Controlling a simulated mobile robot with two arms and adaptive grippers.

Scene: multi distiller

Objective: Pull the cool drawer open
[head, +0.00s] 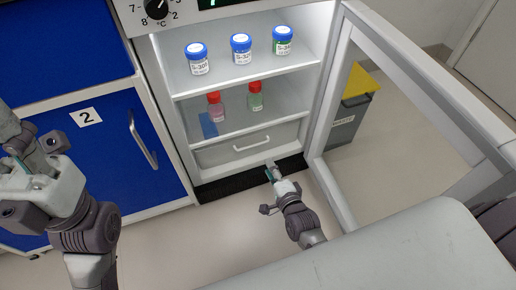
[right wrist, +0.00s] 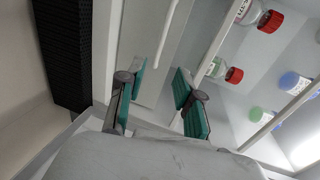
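The cool drawer (head: 221,153) is the pale grey front at the bottom of the open cooler. It looks shut, with a white bar handle (head: 251,146) across it. In the right wrist view the drawer front (right wrist: 142,50) and the handle (right wrist: 168,45) show beyond the fingers. My right gripper (head: 270,170) is below and slightly right of the handle in the head view, apart from it. In the right wrist view the gripper (right wrist: 158,96) is open, with nothing between its teal pads. My left gripper (head: 22,160) is at the left edge; its finger opening is unclear.
The cooler's glass door (head: 333,130) stands open on the right. Jars with blue lids (head: 241,50) and red-capped bottles (head: 255,97) stand on shelves above the drawer. A blue cabinet (head: 95,150) is left; a grey bin (head: 347,118) with a yellow lid stands behind the door.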

